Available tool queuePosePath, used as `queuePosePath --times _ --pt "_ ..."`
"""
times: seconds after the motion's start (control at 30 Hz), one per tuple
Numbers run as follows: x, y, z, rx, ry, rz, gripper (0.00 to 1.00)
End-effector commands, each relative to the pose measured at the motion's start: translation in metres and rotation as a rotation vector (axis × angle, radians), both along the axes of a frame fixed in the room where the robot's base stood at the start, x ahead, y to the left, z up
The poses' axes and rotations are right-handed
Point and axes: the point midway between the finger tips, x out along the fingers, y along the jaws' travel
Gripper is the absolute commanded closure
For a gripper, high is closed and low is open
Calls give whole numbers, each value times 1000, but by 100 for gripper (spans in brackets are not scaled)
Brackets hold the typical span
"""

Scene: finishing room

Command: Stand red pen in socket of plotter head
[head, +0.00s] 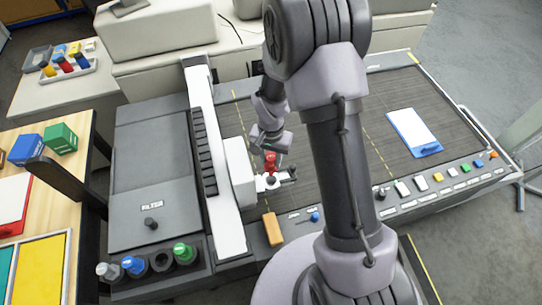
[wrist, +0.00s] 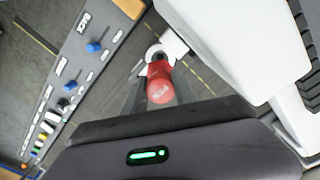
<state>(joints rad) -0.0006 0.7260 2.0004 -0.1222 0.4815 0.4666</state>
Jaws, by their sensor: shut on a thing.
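The red pen (head: 271,158) is held upright in my gripper (head: 270,150), directly at the white plotter head (head: 268,182). In the wrist view the pen's red round cap (wrist: 160,84) shows end-on between the two dark fingers of my gripper (wrist: 159,92). A white ring-shaped part of the plotter head (wrist: 156,52) shows just beyond the pen. The pen's lower end and the socket opening are hidden, so I cannot tell how deep the pen sits in it.
The pen rack at front left holds a grey pen (head: 109,271), a blue pen (head: 133,265) and a green pen (head: 184,252), with one empty holder (head: 162,261). The white gantry (head: 214,170) stands close left of my gripper. An orange block (head: 273,229) is in front.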

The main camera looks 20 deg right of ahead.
Motion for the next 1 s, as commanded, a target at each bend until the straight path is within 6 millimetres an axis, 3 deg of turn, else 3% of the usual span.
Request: queuePosePath --times 0.57,1.0 --pt "0 0 -3 0 -1 0 100" --pt "0 0 -27 0 0 0 100"
